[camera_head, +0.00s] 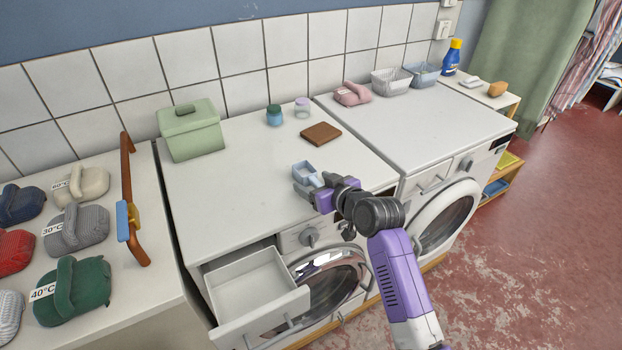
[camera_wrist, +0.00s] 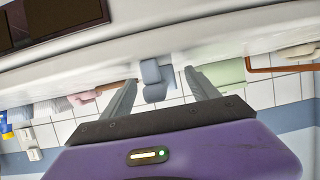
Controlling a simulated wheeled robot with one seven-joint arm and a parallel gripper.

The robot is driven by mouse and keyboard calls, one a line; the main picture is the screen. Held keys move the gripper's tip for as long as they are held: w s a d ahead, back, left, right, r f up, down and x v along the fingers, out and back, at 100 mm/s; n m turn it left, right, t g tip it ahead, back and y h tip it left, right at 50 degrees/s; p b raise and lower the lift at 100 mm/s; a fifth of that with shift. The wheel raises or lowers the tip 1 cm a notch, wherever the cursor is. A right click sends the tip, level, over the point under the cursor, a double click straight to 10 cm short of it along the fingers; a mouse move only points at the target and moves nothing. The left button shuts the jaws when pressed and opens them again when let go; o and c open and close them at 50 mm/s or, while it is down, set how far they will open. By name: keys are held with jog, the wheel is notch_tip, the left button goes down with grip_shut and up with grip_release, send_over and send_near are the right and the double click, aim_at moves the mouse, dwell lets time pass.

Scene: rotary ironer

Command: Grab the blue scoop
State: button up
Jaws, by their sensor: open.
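The blue scoop (camera_head: 304,170) is a small grey-blue open box with a short handle, on the white top of the left washing machine near its front edge. My gripper (camera_head: 312,186) is at the front edge, close to the scoop's handle side. In the wrist view the scoop (camera_wrist: 153,76) shows between the two spread fingers of my gripper (camera_wrist: 160,77). The fingers are open and not closed on it. Whether a finger touches the scoop I cannot tell.
A brown block (camera_head: 321,133), two small jars and a green box (camera_head: 190,130) stand farther back on the machine top. An open drawer (camera_head: 255,285) sticks out below, left of my arm. Folded laundry covers the left counter. The machine top around the scoop is clear.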

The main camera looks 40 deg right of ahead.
jog(key=shift+w+d+f, duration=0.15)
jog(key=shift+w+f, duration=0.15)
jog(key=shift+w, duration=0.3)
jog(key=shift+c, duration=0.4)
jog(key=c, duration=1.4)
jog(key=shift+o, duration=0.2)
jog(key=shift+r, duration=0.1)
